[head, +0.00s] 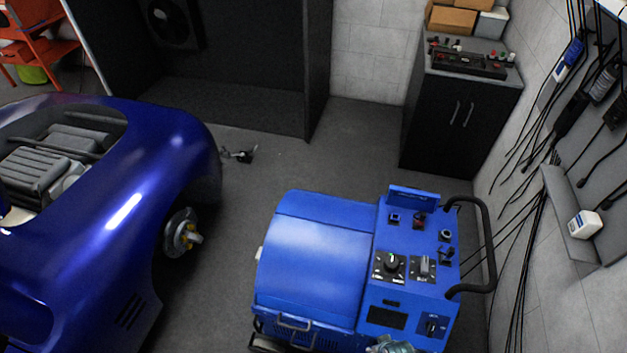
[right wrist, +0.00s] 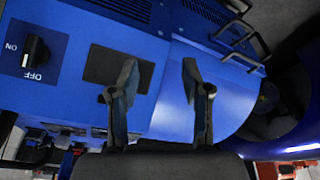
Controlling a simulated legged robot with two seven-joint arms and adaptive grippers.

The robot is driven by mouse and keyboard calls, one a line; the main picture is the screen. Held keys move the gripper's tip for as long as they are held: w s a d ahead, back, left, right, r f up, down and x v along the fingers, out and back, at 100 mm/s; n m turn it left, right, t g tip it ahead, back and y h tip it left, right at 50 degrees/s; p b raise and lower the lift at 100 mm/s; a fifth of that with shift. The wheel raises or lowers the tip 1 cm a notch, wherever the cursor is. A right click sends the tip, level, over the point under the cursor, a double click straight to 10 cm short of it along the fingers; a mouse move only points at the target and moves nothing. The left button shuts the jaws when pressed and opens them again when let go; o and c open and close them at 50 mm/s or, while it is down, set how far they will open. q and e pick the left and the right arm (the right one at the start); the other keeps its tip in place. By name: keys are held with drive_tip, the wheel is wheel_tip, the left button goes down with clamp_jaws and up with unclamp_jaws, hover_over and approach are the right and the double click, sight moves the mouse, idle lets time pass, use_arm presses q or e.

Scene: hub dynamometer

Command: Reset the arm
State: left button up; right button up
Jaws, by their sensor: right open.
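The blue dynamometer unit (head: 315,245) stands on the floor beside the blue car (head: 120,220). Its control panel holds a round dial (head: 391,262), a lever switch (head: 425,266) and a red-topped control (head: 420,219). A black rotary knob (right wrist: 37,50) marked ON and OFF shows at the left of the right wrist view, and low on the panel in the head view (head: 433,326). My right gripper (right wrist: 159,75) is open and empty, over the unit's blue surface beside a dark rectangular plate (right wrist: 105,66). My left gripper is not in view.
A black tubular handle (head: 488,245) bows out from the unit's right side. A dark cabinet (head: 455,120) stands behind, with boxes (head: 450,20) on top. Cables (head: 545,150) hang along the right wall. The car's wheel hub (head: 183,238) is exposed. Floor (head: 355,135) between unit and cabinet is clear.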

drive_tip(key=s+f+g, duration=0.1)
drive_tip(key=s+f, duration=0.2)
drive_tip(key=f, duration=0.9)
drive_tip(key=s+f, duration=0.3)
drive_tip(key=f, duration=0.9)
drive_tip(key=s+d+f+g, duration=0.1)
drive_tip(key=s+d+f, duration=0.2)
drive_tip(key=s+f, duration=0.8)
drive_tip(key=s, duration=0.3)
drive_tip(key=shift+s+d+f, duration=0.15)
drive_tip(key=shift+s, duration=0.25)
